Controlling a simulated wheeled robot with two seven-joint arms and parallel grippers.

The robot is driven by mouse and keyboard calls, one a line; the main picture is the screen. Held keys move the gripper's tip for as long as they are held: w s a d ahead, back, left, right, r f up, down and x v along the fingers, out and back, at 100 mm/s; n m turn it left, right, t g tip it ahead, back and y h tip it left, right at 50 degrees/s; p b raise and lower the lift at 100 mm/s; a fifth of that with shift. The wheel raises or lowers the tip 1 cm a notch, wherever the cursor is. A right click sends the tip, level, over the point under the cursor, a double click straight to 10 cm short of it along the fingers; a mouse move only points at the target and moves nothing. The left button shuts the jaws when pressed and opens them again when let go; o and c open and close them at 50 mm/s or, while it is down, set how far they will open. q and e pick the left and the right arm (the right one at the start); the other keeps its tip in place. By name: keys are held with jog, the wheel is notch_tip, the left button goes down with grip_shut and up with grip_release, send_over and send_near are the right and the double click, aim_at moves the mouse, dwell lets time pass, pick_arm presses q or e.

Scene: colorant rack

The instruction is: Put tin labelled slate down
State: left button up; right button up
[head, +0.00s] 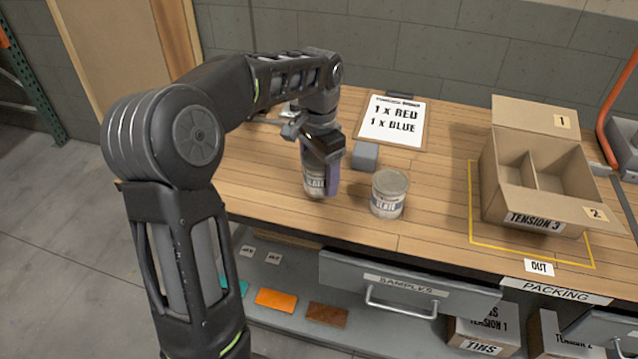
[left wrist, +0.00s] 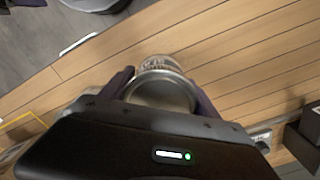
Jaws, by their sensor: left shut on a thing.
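My left gripper (head: 322,172) is shut on a tin labelled slate (head: 314,186), its grey lid between the two fingers in the left wrist view (left wrist: 162,90). The gripper comes down over the tin from above. The held tin looks upright and at or just above the wooden worktop (head: 265,175); I cannot tell whether it touches. The gripper hides part of its label. A second tin with a similar slate label (head: 389,194) stands upright on the worktop to the right of the held one, apart from it. My right gripper is not in view.
A grey block (head: 365,155) lies behind the tins. A clipboard (head: 392,125) reads 1 x red, 1 x blue. An open divided carton (head: 535,213) stands at right inside a yellow outline. Below the front edge are a samples drawer (head: 402,285) and colour swatches (head: 276,300).

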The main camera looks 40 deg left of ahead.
aim_at(319, 185)
pick_arm(q)
jog(key=shift+f, duration=1.6)
jog(key=shift+f, duration=0.15)
jog(key=o, duration=1.5)
jog(key=shift+c, duration=0.2)
